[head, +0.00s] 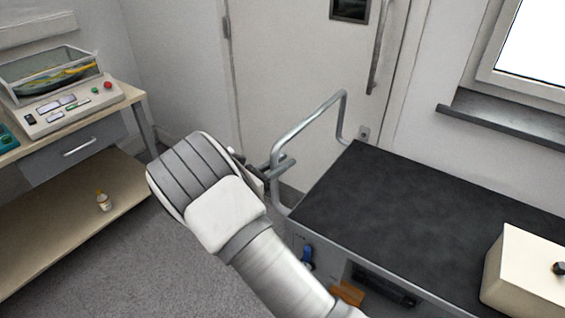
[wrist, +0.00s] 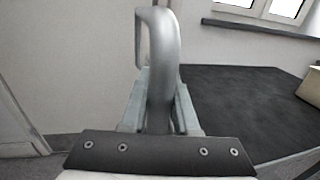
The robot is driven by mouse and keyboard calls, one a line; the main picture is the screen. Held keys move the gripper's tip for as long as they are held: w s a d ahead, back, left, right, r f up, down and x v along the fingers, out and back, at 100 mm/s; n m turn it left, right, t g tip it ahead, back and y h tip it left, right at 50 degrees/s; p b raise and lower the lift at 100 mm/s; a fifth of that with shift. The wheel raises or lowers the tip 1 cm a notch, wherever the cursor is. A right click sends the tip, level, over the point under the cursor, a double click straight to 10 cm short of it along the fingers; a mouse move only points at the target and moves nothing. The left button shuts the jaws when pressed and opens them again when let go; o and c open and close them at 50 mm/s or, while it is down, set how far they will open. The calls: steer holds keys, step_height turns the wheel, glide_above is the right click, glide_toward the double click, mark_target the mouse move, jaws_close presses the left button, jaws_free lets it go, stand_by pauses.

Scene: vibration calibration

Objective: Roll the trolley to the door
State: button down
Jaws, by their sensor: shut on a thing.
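The trolley has a dark flat top (head: 415,205) and a bent metal push handle (head: 310,118) at its left end. My gripper (head: 277,168) is at the lower left part of the handle, and my arm hides part of it in the head view. In the wrist view, the handle's tube (wrist: 162,75) stands between my two fingers (wrist: 158,110), which are shut on it. The trolley's left end is close to the light-coloured door (head: 285,70), which appears shut and has a tall metal pull handle (head: 380,45).
A cream box (head: 525,270) sits on the trolley's right part. Grey floor (head: 160,265) is clear between bench and trolley. A window sill (head: 505,125) is at right.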

steer(key=c, duration=0.7)
jaws_free()
steer(key=shift+s+a, duration=0.1)
steer(key=shift+a, duration=0.05)
steer(key=p+v, duration=0.1)
steer(key=v, duration=1.6)
steer(key=shift+s, duration=0.15)
steer(key=shift+r, duration=0.1)
